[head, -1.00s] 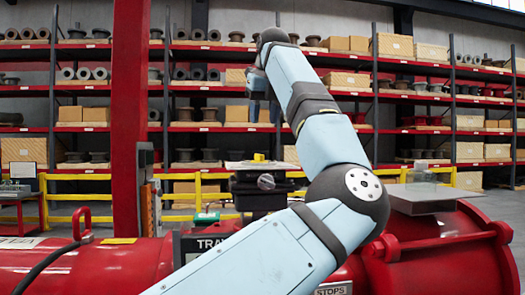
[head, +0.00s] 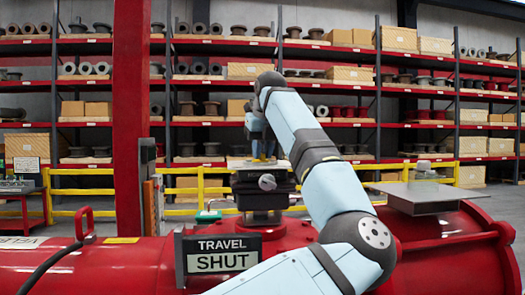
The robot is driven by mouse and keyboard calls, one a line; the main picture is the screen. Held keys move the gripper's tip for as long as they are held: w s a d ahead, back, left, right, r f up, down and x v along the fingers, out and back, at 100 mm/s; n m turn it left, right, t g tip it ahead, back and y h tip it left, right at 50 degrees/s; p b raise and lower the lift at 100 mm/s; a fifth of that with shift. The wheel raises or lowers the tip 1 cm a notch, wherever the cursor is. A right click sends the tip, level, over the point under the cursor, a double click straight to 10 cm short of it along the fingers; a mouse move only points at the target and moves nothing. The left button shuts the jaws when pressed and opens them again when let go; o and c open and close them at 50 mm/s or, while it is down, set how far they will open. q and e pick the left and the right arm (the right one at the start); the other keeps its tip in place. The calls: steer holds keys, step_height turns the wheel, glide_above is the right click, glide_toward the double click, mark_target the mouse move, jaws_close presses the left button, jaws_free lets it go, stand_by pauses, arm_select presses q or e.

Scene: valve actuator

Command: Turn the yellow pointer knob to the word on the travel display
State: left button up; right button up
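The travel display (head: 221,254) is a dark box low in the middle of the head view; its label reads TRAVEL and its window reads SHUT. Behind it, a black actuator block (head: 262,190) stands on the red pipework. The yellow pointer knob (head: 262,159) is on top of the block, mostly hidden by my gripper, so its pointing direction cannot be read.
A flat grey plate (head: 420,197) sits on the red body at right. A red post (head: 131,120) stands at left. Yellow railings (head: 95,191) and loaded shelves (head: 215,126) lie behind. My arm crosses in front of the red body.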

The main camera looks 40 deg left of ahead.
arm_select(q)
jaws_close()
steer(key=n, duration=0.1)
steer(key=n+g+p, duration=0.1)
steer(key=shift+w+d+r+n+y, duration=0.1)
steer(key=shift+w+r+n+y, duration=0.05)
steer(key=shift+n+y, duration=0.2)
steer(key=shift+w+n+g+p, duration=0.15)
steer(key=shift+n+g+p, duration=0.25)
steer(key=shift+n+p, duration=0.5)
steer(key=shift+w+n+g, duration=0.1)
steer(key=shift+n+g, duration=0.3)
steer(key=shift+n, duration=0.65)
